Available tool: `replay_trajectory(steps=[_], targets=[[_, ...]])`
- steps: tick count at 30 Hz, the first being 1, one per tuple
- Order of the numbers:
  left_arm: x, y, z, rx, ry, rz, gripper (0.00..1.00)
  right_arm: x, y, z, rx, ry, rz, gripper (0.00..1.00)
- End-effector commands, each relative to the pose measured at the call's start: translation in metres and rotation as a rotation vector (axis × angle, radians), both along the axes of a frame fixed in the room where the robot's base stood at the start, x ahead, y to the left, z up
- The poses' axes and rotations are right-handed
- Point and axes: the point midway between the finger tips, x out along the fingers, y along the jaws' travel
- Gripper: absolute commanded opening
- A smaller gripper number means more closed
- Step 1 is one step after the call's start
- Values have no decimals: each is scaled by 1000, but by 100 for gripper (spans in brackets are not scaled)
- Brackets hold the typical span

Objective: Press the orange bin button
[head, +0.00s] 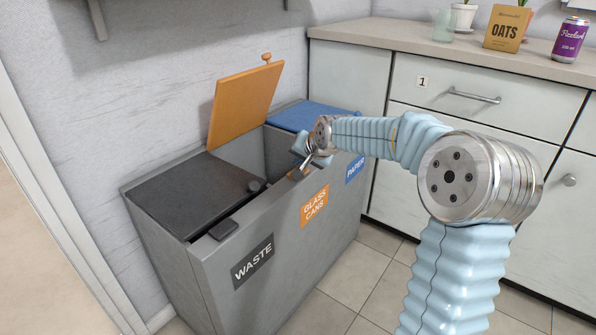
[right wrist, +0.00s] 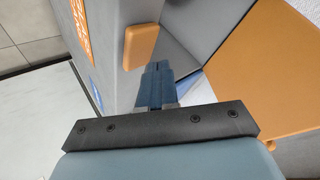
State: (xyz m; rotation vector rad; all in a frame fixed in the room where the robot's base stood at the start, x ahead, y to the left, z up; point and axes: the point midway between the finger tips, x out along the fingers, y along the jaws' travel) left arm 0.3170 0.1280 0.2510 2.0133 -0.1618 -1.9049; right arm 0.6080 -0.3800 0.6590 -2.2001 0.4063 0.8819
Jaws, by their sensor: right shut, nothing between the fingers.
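The grey bin unit (head: 290,235) has several compartments. The orange lid (head: 243,103) over the glass and cans compartment stands raised, and it also shows in the right wrist view (right wrist: 260,70). The orange bin button (right wrist: 141,46) sits on the bin's front rim in the right wrist view; in the head view my gripper mostly hides it. My right gripper (right wrist: 158,67) is shut and empty. Its fingertips are just beside the orange button; I cannot tell whether they touch it. In the head view the gripper (head: 304,162) is over the front rim. My left gripper is not in view.
The black waste lid (head: 190,193) and the blue paper lid (head: 305,115) are down on either side. A counter (head: 400,48) with drawers stands at the right, holding an oats box (head: 507,28) and a purple can (head: 569,40). Tiled floor is clear in front.

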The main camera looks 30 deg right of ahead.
Motion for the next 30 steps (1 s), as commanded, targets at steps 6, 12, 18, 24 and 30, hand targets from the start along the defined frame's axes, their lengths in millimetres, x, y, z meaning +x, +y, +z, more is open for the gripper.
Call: replay_trajectory(steps=[6, 12, 18, 24, 30], targets=[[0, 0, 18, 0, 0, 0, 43, 0, 0, 23, 0, -3, 0, 0], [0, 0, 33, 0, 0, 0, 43, 0, 0, 43, -1, -2, -1, 0], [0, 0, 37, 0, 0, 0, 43, 0, 0, 49, -1, -1, -1, 0], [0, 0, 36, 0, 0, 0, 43, 0, 0, 49, -1, -1, -1, 0], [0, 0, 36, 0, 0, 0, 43, 0, 0, 48, -1, -1, -1, 0]])
